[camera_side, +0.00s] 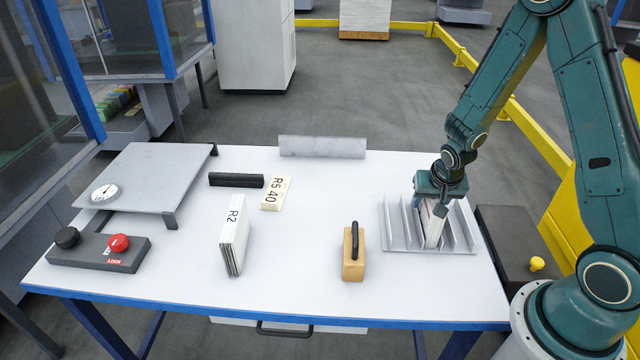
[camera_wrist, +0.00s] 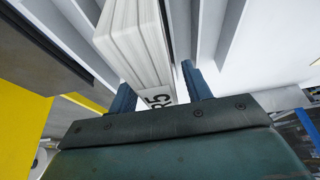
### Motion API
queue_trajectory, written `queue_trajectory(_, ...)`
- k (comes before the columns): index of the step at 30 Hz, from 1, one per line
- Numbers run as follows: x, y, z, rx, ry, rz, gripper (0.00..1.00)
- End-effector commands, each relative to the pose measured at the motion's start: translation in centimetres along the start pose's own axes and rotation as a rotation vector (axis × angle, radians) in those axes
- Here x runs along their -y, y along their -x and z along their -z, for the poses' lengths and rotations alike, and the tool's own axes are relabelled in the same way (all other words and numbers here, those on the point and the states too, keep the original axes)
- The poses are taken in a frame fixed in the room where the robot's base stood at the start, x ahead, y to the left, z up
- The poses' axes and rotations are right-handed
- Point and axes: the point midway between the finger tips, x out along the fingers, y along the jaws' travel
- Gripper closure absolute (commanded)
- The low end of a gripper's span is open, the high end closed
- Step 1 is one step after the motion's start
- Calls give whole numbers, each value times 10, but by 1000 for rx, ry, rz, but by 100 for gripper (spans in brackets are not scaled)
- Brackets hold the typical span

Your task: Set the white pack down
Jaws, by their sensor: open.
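A white pack (camera_side: 432,228) stands upright in a slot of the grey finned rack (camera_side: 398,228) at the right of the table. In the wrist view the pack (camera_wrist: 132,38) has layered white edges and a label reading R5. My gripper (camera_side: 437,200) is just above the rack, at the pack's top. In the wrist view my gripper (camera_wrist: 160,90) is open, with one blue finger on each side of the pack's near end. The pack's base is partly hidden by the rack fins.
Another white pack (camera_side: 233,235) marked R2 stands on the table. A wooden block with a black handle (camera_side: 354,252), a label plate (camera_side: 275,193), a black bar (camera_side: 236,180) and a control box (camera_side: 98,252) are also there. The table's middle is clear.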

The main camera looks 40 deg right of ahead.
Motion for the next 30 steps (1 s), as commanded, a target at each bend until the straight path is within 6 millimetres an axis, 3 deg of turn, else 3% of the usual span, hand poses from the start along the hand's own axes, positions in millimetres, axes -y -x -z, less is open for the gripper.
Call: queue_trajectory(30, 0, 96, 0, -3, 0, 2, 51)
